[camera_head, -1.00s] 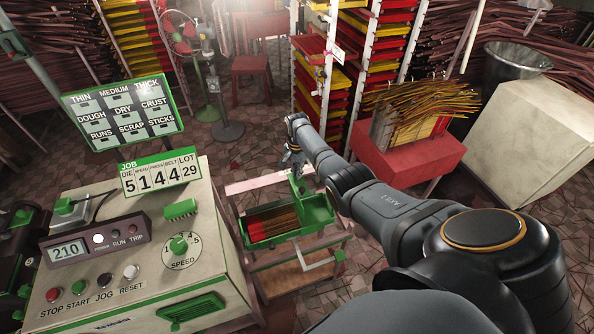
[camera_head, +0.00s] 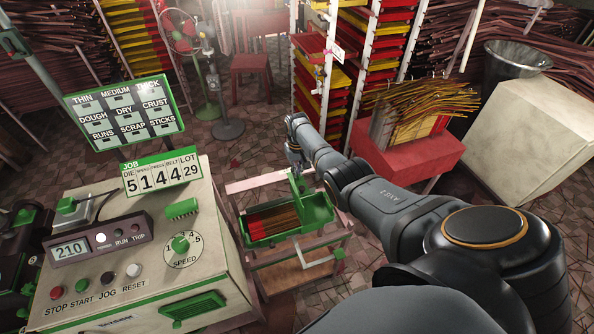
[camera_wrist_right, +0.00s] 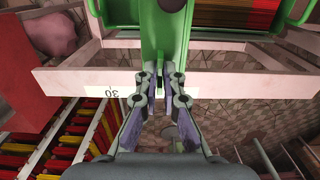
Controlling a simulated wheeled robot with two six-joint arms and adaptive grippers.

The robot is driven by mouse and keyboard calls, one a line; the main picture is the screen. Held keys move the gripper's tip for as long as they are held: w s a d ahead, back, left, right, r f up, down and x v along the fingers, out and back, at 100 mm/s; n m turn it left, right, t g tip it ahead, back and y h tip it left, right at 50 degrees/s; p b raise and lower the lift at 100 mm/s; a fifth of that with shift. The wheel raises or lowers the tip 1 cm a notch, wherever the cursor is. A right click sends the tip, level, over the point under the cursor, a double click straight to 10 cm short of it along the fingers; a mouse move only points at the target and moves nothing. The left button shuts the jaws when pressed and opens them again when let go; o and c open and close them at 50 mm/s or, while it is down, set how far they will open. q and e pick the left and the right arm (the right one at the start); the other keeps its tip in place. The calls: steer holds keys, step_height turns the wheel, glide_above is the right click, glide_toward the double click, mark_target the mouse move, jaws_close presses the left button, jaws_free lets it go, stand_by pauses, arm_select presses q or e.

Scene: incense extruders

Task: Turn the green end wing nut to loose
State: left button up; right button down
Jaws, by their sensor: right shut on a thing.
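The green tray (camera_head: 314,226) stands on a pale wooden cart, with a green upright end piece (camera_head: 297,184) at its back. The end piece also shows at the top of the right wrist view (camera_wrist_right: 166,32). My right gripper (camera_head: 296,168) is at this end piece, and its fingertips (camera_wrist_right: 158,78) are closed in on a narrow green part there. I take this part to be the green end wing nut; the fingers hide most of it and its angle cannot be told. My left gripper is not in view.
Red and brown sticks (camera_head: 272,221) lie in the tray. The cart's pale rail (camera_wrist_right: 75,78) runs close beside the fingers. A control box (camera_head: 110,235) stands at the left, a tall rack of red and yellow trays (camera_head: 374,62) behind, and a red stand (camera_head: 420,150) at the right.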

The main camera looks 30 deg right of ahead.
steer(key=n, duration=0.6)
steer(key=shift+n, duration=0.3)
steer(key=n, duration=0.5)
steer(key=shift+n, duration=0.3)
steer(key=c, duration=1.5)
jaws_free()
step_height(320, 180, up, 12)
steer(key=shift+f, duration=0.1)
